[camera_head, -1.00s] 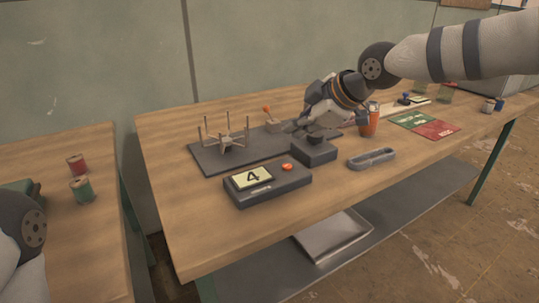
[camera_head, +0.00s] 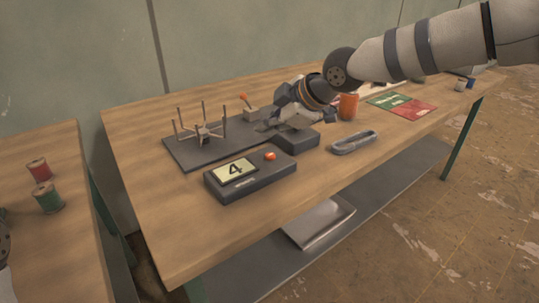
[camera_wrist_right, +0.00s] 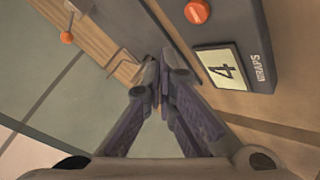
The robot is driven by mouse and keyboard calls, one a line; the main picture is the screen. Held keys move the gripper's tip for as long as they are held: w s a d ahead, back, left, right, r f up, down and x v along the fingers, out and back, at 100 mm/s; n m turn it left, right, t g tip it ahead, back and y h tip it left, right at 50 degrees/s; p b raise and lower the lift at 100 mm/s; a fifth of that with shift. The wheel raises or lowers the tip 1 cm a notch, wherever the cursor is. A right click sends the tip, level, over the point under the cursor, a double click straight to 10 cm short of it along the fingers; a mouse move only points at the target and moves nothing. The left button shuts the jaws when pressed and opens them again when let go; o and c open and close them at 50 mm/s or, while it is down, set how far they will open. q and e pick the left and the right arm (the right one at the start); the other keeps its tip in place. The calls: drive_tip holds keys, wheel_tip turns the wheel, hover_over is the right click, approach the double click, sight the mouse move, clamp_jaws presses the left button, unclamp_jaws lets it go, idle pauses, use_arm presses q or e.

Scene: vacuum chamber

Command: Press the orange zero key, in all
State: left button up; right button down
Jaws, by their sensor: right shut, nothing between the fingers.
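The orange key (camera_head: 270,156) is a small round button on top of a dark counter box (camera_head: 250,183). The box's display (camera_head: 235,169) reads 4. In the right wrist view the key (camera_wrist_right: 197,11) is at the top, above the display (camera_wrist_right: 220,68) and a label reading WRAPS. My right gripper (camera_head: 265,127) is shut and empty, behind the key and apart from it, beside a dark block (camera_head: 298,141). Its closed fingertips show in the right wrist view (camera_wrist_right: 163,77), left of the box. My left gripper is not in view; only a sliver of my left arm shows.
A dark base plate (camera_head: 190,158) with a ring of upright pegs (camera_head: 203,130) lies left of the gripper. An orange-knobbed lever (camera_head: 244,98) stands behind. An orange cup (camera_head: 348,107) and a grey oblong tray (camera_head: 354,142) are right. The front table edge is clear.

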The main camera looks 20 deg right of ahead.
sight(268, 157)
drive_tip(key=shift+f, duration=1.9)
drive_tip(key=shift+f, duration=0.1)
drive_tip(key=shift+f, duration=0.3)
drive_tip(key=shift+f, duration=0.5)
idle(0.5)
drive_tip(key=shift+r, duration=0.9)
drive_tip(key=shift+r+p, duration=0.4)
drive_tip(key=shift+r, duration=2.15)
